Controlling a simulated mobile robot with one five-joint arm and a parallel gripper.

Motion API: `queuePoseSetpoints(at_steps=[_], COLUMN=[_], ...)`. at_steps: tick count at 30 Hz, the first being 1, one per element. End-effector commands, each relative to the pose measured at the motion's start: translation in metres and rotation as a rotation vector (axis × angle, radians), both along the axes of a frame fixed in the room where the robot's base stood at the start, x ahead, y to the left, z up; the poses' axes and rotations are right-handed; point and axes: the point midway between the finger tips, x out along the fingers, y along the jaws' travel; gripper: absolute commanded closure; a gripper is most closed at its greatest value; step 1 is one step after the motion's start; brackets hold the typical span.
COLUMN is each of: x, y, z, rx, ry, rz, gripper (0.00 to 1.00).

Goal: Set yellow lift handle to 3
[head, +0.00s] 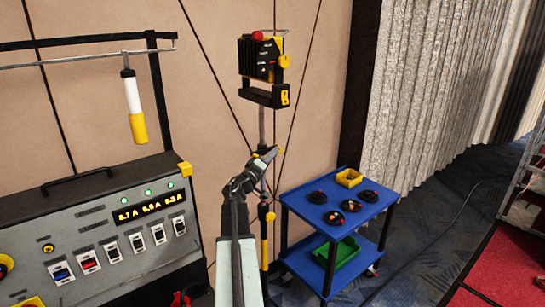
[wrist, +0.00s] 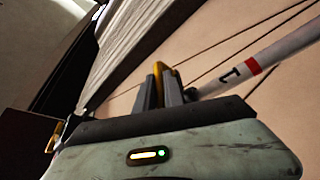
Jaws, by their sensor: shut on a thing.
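The yellow lift handle (head: 269,152) sits partway up a slim stand pole (head: 262,122) in the head view. My gripper (head: 262,162) is at the handle, below the stand's black head. In the wrist view, my gripper (wrist: 165,92) has its two dark fingers shut on the yellow handle (wrist: 158,72), which shows as a thin strip between them. The pole (wrist: 265,56) runs slanted to the right of the fingers, with a red band and a dark mark that looks like a 1. Other scale marks are not visible.
A black device with yellow parts (head: 262,58) tops the pole. A grey control panel (head: 105,225) stands left. A white-and-yellow cylinder (head: 132,105) hangs from a rail.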

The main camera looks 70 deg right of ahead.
Motion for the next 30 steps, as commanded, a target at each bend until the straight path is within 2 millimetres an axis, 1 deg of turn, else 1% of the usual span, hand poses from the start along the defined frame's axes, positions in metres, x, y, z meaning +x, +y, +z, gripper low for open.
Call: queuePoseSetpoints(at_steps=[1, 3, 6, 9, 12, 15, 17, 28, 29, 30], x=[0.003, 0.003, 0.003, 0.002, 0.002, 0.002, 0.002, 0.001, 0.001, 0.001], y=[0.000, 0.000, -0.001, 0.000, 0.000, 0.000, 0.000, -0.001, -0.001, -0.001], z=[0.039, 0.063, 0.093, 0.116, 0.132, 0.140, 0.142, 0.142, 0.142, 0.142], rx=[0.000, 0.000, 0.000, 0.000, 0.000, 0.000, 0.000, -0.003, -0.003, -0.002], ry=[0.002, 0.002, 0.002, 0.002, 0.002, 0.002, 0.002, 0.003, 0.003, 0.003], rz=[0.006, 0.006, 0.006, 0.006, 0.006, 0.005, 0.005, 0.003, 0.003, 0.002], gripper=[1.00, 1.00, 1.00, 1.00, 1.00, 1.00, 1.00, 1.00, 0.79, 0.68])
